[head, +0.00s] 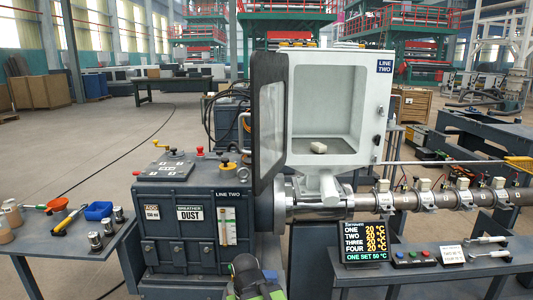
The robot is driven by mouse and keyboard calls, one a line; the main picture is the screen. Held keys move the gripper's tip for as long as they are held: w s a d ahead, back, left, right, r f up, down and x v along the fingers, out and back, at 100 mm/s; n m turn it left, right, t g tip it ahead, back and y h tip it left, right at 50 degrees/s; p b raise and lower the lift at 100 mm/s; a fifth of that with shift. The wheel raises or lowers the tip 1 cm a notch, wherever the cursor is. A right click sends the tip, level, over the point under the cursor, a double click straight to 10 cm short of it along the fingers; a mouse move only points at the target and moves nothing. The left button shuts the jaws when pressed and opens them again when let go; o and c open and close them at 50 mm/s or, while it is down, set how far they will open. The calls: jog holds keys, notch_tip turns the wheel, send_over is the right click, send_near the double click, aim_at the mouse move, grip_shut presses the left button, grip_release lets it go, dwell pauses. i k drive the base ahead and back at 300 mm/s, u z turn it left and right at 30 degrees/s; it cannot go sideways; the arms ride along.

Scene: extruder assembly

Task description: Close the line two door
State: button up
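The line two door (268,122) is a dark-framed panel with a see-through window, at the left edge of a white cabinet (338,55). It stands open, swung out toward me. The cabinet carries a blue LINE TWO label (385,66) at its upper right. Its front is open, and a small pale block (319,147) lies on a dark patch on its floor. A green and black part at the bottom edge, below the cabinet and to its left, looks like my arm. No gripper fingers show.
A dark grey gearbox (187,249), also marked LINE TWO, stands below and left of the door. A side table (60,262) with tools is at the left. A ledge (420,277) with a temperature display (364,243) and buttons is at the right. A metal barrel (405,201) runs right.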

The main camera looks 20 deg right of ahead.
aim_at(266, 68)
jog(key=z, duration=0.1)
jog(key=k, duration=0.55)
jog(key=u, duration=0.95)
jog(key=i, duration=1.55)
jog(key=u, duration=0.3)
jog(key=k, duration=0.1)
jog(key=z, duration=2.4)
jog(key=k, duration=0.35)
jog(key=u, duration=0.3)
jog(key=i, duration=0.35)
jog(key=z, duration=0.2)
